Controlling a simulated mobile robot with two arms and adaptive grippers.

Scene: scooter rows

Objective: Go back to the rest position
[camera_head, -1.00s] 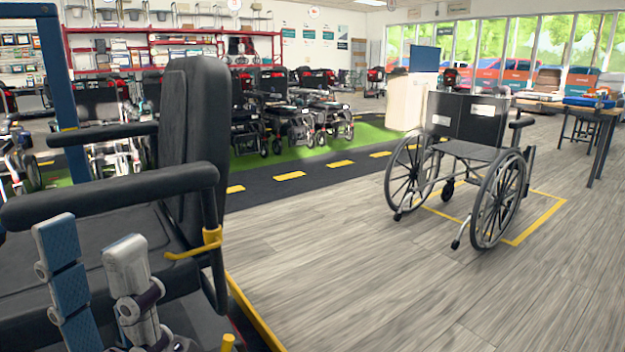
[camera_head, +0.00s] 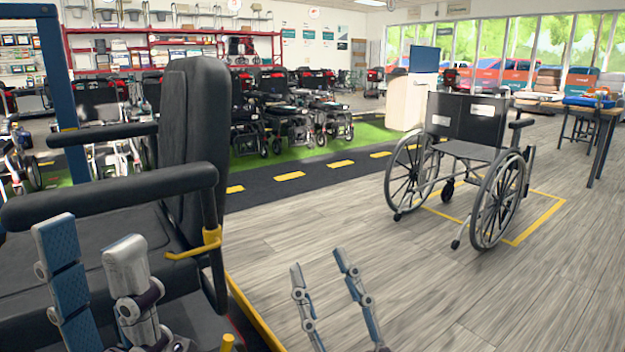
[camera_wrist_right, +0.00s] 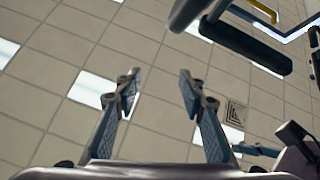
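My left gripper (camera_head: 90,245) is at the lower left of the head view, in front of a black padded chair (camera_head: 195,140) with armrests. Its two fingers stand apart with nothing between them. My right gripper (camera_head: 318,262) points up at the bottom middle of the head view, over the wood floor to the right of the chair. Its fingers are spread and empty. In the right wrist view the right gripper (camera_wrist_right: 158,75) is open against the ceiling, with a black armrest at the upper right.
A wheelchair (camera_head: 470,150) stands on a yellow-marked floor square at the right. A blue post (camera_head: 62,100) rises at the far left. Rows of scooters (camera_head: 290,115) stand at the back. A table (camera_head: 575,108) is at the far right. Open floor (camera_head: 380,270) lies between.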

